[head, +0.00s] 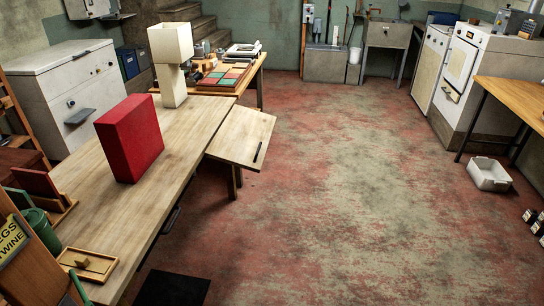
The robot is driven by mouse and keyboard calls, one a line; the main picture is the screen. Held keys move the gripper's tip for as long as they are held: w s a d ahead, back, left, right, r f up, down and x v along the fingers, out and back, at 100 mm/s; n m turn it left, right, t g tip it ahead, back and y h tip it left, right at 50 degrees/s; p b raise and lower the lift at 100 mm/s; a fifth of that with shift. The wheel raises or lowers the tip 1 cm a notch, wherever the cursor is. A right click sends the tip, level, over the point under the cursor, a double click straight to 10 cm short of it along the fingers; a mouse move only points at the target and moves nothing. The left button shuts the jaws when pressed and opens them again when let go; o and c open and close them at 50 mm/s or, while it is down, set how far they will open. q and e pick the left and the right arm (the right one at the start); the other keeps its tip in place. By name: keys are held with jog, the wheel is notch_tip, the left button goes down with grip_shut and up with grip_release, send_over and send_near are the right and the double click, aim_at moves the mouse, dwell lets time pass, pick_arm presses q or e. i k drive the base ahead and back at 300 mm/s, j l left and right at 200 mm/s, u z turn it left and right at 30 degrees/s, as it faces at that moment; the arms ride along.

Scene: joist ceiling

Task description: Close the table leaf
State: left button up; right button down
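A long wooden table (150,188) runs along the left of the head view. Its table leaf (236,134) juts out from the far right side of the table and looks raised, roughly level with or slightly below the top. A thin black bar, perhaps a handle (258,151), lies along the leaf near its right edge. A leg shows below the leaf. Neither of my grippers is in the head view.
A red box (130,138) and a white lamp (171,62) stand on the table. A small wooden tray (87,264) lies at its near end. A white bin (489,174) sits on the floor at right. The middle floor is clear.

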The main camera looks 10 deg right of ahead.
aim_at(243, 141)
jog(key=i+l+u, duration=0.3)
jog(key=i+l, duration=0.3)
jog(key=i, duration=0.4)
jog(key=i+l+u, duration=0.35)
jog(key=i+l, duration=0.45)
jog(key=i, duration=0.15)
